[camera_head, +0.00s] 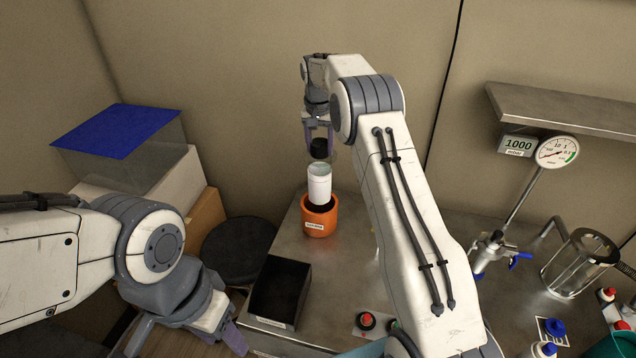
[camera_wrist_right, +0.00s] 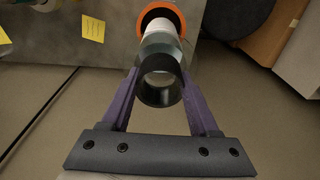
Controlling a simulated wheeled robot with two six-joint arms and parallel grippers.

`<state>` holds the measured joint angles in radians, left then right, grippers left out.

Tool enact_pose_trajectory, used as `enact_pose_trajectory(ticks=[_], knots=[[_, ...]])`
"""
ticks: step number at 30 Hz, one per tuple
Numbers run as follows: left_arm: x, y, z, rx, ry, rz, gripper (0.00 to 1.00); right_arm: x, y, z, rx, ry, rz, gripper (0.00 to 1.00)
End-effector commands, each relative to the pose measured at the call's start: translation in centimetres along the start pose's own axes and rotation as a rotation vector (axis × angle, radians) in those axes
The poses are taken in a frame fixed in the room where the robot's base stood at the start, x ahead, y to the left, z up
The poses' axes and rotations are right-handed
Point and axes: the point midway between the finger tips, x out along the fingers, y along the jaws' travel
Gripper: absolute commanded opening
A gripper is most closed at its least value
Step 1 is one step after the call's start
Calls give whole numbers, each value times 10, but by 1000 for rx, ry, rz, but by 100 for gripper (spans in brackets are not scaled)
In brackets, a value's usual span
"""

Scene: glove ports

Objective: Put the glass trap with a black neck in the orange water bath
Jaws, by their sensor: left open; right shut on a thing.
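The glass trap's black neck (camera_head: 319,148) is between the fingers of my right gripper (camera_head: 318,136), which is shut on it. Below the neck is clear glass, then a white lower part (camera_head: 319,186). The trap looks close to upright. Its lower end is at the mouth of the orange water bath (camera_head: 319,222); I cannot tell how deep it reaches or whether it touches the bottom. The right wrist view shows the neck (camera_wrist_right: 158,72) in the jaws and the orange rim (camera_wrist_right: 180,15) beyond. My left gripper (camera_head: 190,345) is open and empty at the lower left.
A black round stool (camera_head: 238,248) is to the left. A gauge (camera_head: 557,151), a glass cylinder (camera_head: 578,262) and small bottles are at the right. A red button (camera_head: 367,320) is near the front.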

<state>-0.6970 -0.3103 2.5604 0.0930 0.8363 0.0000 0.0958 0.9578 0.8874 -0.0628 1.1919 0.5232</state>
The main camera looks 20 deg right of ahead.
Motion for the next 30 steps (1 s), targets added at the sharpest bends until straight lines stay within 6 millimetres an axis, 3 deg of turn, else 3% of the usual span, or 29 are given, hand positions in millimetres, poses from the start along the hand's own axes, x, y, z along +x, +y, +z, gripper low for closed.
enact_pose_trajectory(ticks=[3, 9, 16, 22, 30], knots=[[-10, 1, -1, 0, 0, 0, 50, 28, 0, 4, -1, -4, 2, 0], [-18, 1, -1, -1, 0, 0, 50, 63, -2, 8, -1, 1, -1, 0], [-23, 2, -1, -1, 0, 0, 50, 80, -3, 10, -3, 1, -1, 0], [-32, 2, -2, -2, 0, 0, 50, 106, -3, 14, -3, 1, -1, 0], [-30, 2, -2, -2, 0, 0, 50, 110, -3, 14, -3, 3, -2, 0]])
